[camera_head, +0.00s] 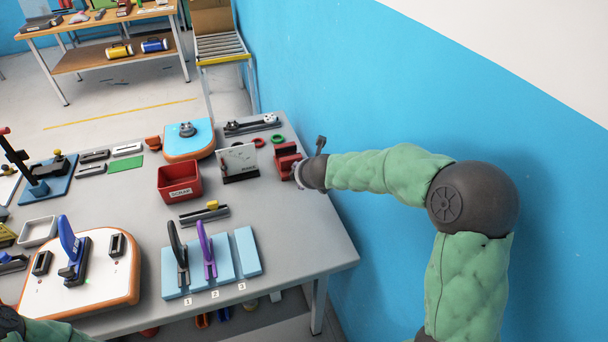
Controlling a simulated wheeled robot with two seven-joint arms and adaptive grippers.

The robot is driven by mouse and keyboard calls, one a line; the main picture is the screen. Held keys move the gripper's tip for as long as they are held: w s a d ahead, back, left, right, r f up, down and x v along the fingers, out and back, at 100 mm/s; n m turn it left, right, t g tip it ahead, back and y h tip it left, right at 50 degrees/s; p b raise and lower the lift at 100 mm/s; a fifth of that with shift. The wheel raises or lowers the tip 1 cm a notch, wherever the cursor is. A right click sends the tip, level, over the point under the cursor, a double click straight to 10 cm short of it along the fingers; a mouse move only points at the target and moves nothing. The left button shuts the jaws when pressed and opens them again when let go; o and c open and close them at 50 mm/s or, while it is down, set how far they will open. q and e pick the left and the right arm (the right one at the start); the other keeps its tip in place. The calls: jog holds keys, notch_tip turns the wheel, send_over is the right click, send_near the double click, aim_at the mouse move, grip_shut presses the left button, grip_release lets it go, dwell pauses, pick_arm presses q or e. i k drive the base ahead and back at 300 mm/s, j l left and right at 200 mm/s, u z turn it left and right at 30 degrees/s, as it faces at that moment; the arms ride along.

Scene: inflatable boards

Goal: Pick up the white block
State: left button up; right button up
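No plain white block stands out clearly. A small flat white piece (127,149) lies at the back left of the grey table, next to a green strip; I cannot tell whether it is the block. My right gripper (303,172) is at the table's right side, beside a red vise-like object (286,158). It is small and partly hidden by its own wrist, so its opening and any contact with the red object are unclear. Only a bit of my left arm shows at the bottom left corner; its gripper is out of view.
A red bin (179,182) and an upright picture panel (238,162) stand left of my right gripper. Light blue boards (248,251) with black and purple handles are at the front. A large white-topped board (104,262) is at left. A blue wall (400,100) borders the right.

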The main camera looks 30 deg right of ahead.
aim_at(275, 296)
jog(key=k+j, duration=0.2)
jog(key=k, duration=0.3)
jog(key=k+j, duration=0.15)
jog(key=k, duration=0.3)
